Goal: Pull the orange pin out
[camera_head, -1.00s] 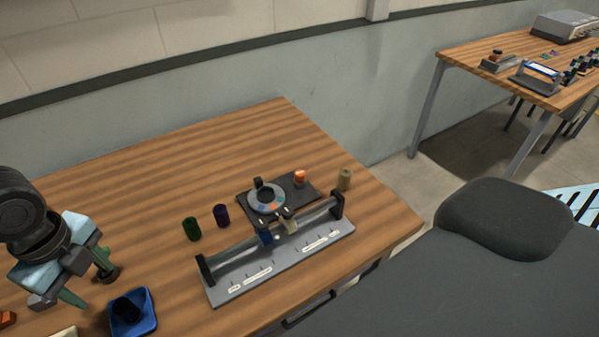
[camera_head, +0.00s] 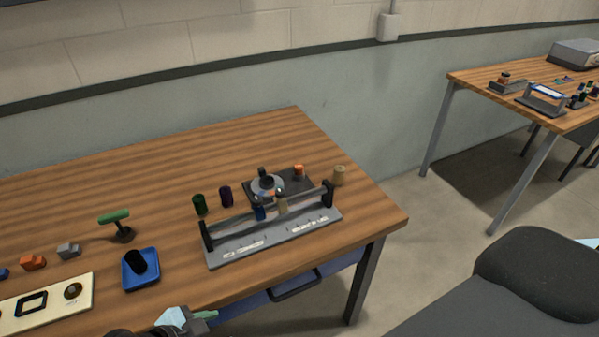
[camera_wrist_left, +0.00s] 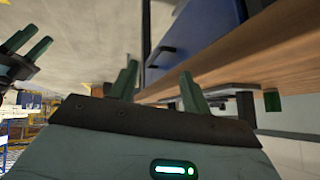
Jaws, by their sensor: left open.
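The orange pin (camera_head: 299,170) stands on a dark plate (camera_head: 292,187) behind the grey rail fixture (camera_head: 275,238) in the head view. My left gripper (camera_head: 203,318) shows only partly at the bottom edge of that view, in front of the table and well away from the pin. In the left wrist view its two green fingers (camera_wrist_left: 160,85) are apart with nothing between them. My right gripper (camera_wrist_left: 27,47) shows at the left of the wrist view, its fingers apart and empty. The pin does not show in the wrist view.
A blue tray (camera_head: 141,270) and a green-topped handle (camera_head: 116,222) are further left. The table (camera_head: 150,170) is clear behind.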

